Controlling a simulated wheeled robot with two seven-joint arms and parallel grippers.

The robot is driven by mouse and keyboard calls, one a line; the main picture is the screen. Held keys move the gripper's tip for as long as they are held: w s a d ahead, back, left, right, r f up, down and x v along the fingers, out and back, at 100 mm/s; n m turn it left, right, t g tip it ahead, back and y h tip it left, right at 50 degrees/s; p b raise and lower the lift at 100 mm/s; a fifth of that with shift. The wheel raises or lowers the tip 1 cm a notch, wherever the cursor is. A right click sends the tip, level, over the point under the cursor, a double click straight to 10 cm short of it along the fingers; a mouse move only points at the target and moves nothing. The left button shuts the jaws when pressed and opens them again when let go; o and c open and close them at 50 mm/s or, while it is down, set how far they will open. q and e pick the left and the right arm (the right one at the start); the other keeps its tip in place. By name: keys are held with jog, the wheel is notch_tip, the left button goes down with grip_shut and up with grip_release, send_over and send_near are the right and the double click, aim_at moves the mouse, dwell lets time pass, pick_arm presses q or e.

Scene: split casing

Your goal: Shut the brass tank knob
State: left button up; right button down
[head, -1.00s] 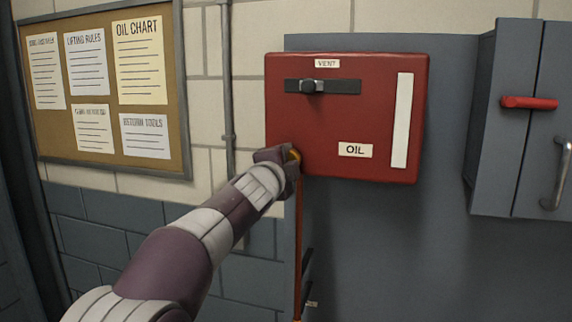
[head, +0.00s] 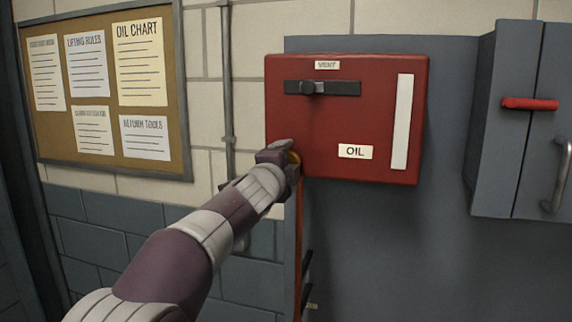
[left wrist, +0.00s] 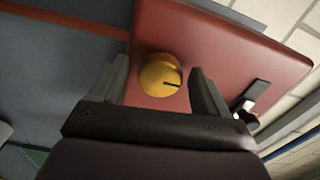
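The brass tank knob (left wrist: 158,74) is a round yellow knob with a dark mark on its face, on the red oil tank (head: 340,125). In the head view only a sliver of the knob (head: 294,157) shows, at the tank's lower left corner. My left gripper (head: 285,158) is at that corner and hides most of it. In the left wrist view my left gripper (left wrist: 160,82) is open, with one finger on each side of the knob and a visible gap at each side. My right gripper is in neither view.
A dark vent slider (head: 322,87) sits high on the tank, with a white strip (head: 402,120) to its right. A red pipe (head: 298,250) runs down below the knob. A grey cabinet with a red handle (head: 530,103) stands at right; a notice board (head: 105,165) hangs at left.

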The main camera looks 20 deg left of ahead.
pick_arm(q)
jog(key=s+b, duration=0.1)
jog(key=s, duration=1.1)
jog(key=shift+s+a+b, duration=0.25)
jog(key=shift+s+b, duration=0.05)
jog(key=shift+s, duration=0.05)
